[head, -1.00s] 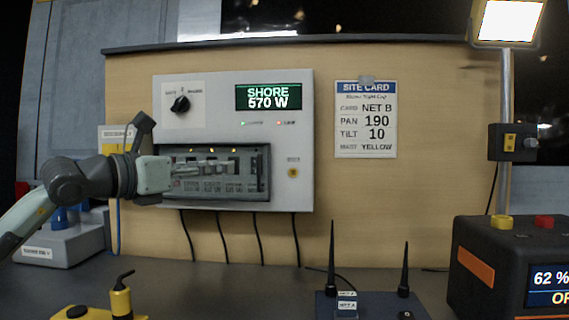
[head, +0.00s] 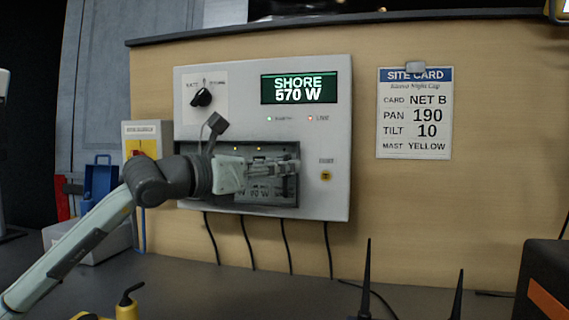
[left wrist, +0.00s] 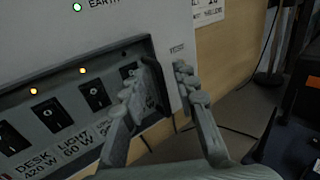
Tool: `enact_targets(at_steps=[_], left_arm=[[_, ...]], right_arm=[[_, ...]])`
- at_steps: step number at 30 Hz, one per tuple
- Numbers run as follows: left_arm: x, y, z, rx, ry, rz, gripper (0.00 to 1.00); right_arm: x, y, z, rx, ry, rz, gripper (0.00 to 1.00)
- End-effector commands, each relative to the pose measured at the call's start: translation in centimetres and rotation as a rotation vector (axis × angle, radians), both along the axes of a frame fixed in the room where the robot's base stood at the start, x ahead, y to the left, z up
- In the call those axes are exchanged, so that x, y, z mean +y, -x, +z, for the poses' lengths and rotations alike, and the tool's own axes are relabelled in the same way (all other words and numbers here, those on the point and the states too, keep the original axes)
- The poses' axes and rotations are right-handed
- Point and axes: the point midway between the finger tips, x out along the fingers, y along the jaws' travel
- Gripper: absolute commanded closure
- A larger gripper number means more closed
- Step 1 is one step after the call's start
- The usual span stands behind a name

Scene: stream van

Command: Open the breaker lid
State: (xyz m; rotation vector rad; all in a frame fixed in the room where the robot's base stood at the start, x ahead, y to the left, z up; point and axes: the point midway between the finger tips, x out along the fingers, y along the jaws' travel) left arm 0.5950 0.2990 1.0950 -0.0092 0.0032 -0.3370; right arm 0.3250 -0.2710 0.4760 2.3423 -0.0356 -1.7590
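The breaker box (head: 335,190) is a light grey panel on the wooden wall. Its dark recessed breaker compartment (head: 265,198) sits low on it. In the left wrist view, several black breaker switches (left wrist: 94,92) and their labels show clearly; I cannot tell how far the lid stands open. A dark upright bar (left wrist: 155,82), perhaps the lid's edge or handle, stands at the compartment's right end. My left gripper (head: 294,168) is at that end. In the left wrist view its fingers (left wrist: 158,82) are apart, one on each side of the bar; contact is unclear. My right gripper is out of view.
A rotary knob (head: 202,97) and a lit display (head: 306,88) are above the compartment. Black cables hang below the box. Antennas (head: 366,285) rise from the desk in front, and a dark unit (head: 540,280) stands at right.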

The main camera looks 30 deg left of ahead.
Motion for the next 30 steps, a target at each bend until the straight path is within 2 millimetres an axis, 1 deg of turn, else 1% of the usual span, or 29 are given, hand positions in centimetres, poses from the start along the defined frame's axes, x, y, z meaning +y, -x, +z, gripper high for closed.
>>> enact_targets(at_steps=[5,8,12,30], left_arm=[[0.00,0.00,-0.02,0.000,0.000,0.000,0.71],[0.00,0.00,-0.02,0.000,0.000,0.000,0.82],[0.01,0.00,0.00,0.000,0.000,0.000,1.00],[0.00,0.23,-0.05,-0.003,-0.001,-0.013,1.00]], right_arm=[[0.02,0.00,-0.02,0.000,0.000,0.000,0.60],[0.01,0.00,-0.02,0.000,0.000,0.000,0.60],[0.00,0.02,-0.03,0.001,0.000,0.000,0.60],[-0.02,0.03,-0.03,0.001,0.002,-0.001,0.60]])
